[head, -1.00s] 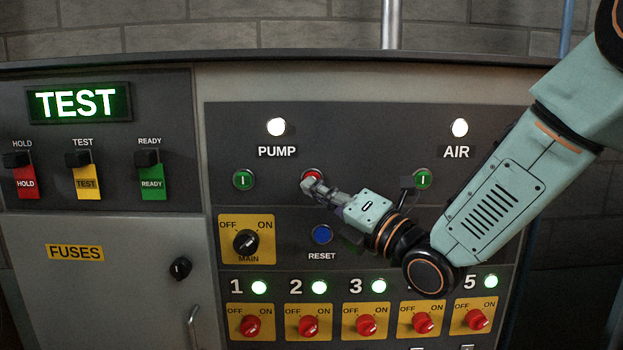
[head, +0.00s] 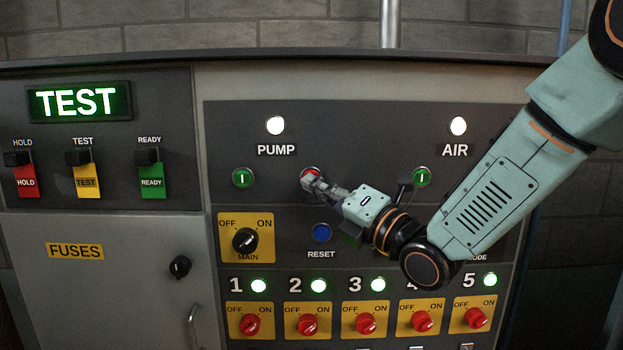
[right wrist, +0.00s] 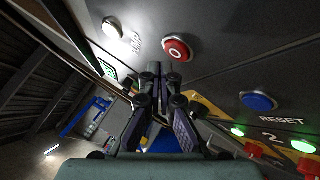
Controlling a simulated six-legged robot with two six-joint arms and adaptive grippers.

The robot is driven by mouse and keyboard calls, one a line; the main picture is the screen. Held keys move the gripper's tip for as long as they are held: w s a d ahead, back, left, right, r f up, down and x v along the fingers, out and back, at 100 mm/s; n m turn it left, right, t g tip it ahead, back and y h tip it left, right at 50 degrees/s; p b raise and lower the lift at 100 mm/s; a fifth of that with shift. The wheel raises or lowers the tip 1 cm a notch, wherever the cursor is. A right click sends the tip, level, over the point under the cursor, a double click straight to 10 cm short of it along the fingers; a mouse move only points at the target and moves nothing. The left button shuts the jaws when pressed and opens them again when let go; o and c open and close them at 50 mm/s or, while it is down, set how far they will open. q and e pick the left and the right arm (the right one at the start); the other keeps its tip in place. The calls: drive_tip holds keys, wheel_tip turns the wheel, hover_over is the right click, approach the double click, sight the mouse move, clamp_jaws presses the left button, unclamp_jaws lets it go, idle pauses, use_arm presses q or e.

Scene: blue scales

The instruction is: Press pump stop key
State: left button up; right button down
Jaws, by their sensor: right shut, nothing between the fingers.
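The pump stop key is a red round button (head: 311,171) below the PUMP label, to the right of a green key. In the head view my right gripper (head: 308,185) covers its lower part. A small gap seems to show there; I cannot tell whether the tips touch the panel. My left gripper is not in view.
The green pump key (head: 242,178) is left of the red key. The white PUMP lamp (head: 276,125) and AIR lamp (head: 458,126) are lit. The blue RESET button (head: 321,233) and yellow MAIN switch plate (head: 263,222) lie below. A green AIR key (head: 422,177) is right.

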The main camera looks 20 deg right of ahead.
drive_tip(key=shift+w, duration=0.15)
idle(0.4)
drive_tip(key=shift+w+d+f+b, duration=0.1)
drive_tip(key=shift+w+f+b, duration=0.05)
drive_tip(key=shift+w+b, duration=0.25)
idle(0.4)
drive_tip(key=shift+w+d, duration=0.1)
drive_tip(key=shift+w, duration=0.2)
idle(0.6)
drive_tip(key=shift+s+a+b, duration=0.2)
drive_tip(key=shift+s+b, duration=0.3)
drive_tip(key=shift+s, duration=0.3)
